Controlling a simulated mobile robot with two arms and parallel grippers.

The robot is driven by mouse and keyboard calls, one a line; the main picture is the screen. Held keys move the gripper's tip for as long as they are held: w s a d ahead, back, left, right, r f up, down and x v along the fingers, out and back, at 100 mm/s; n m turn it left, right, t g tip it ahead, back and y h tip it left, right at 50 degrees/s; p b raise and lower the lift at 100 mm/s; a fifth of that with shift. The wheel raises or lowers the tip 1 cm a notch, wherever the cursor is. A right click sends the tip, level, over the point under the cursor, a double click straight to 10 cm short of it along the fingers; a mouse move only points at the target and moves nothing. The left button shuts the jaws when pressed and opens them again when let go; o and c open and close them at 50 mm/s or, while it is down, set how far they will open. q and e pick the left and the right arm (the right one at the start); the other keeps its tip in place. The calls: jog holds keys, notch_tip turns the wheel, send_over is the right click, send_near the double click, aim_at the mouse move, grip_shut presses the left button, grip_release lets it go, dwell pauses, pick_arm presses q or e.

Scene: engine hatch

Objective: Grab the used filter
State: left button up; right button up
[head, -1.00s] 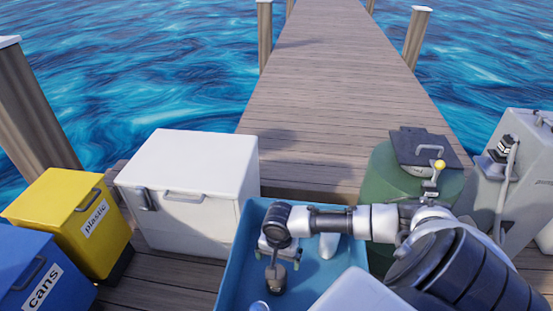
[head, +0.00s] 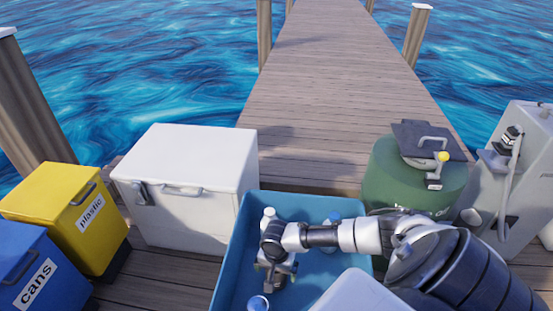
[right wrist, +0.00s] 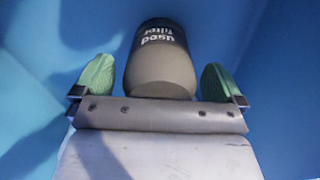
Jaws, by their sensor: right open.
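The used filter (right wrist: 161,62) is a grey-brown canister with a dark top band printed "used filter". In the right wrist view it stands between the two green finger pads of my right gripper (right wrist: 158,78). The pads are apart, with gaps showing on both sides of the filter. In the head view my right gripper (head: 274,280) reaches down into the blue bin (head: 228,268). The filter is hard to make out there, covered by the gripper and wrist. My left gripper does not show.
A green drum (head: 385,180) stands to the right. A pale lid (head: 360,297) is close in front.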

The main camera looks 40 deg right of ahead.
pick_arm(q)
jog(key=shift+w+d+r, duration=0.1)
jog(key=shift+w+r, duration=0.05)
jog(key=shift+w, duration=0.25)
pick_arm(e)
jog(key=shift+f, duration=0.4)
jog(key=c, duration=1.1)
jog(key=shift+c, duration=0.2)
jog(key=shift+r, duration=0.15)
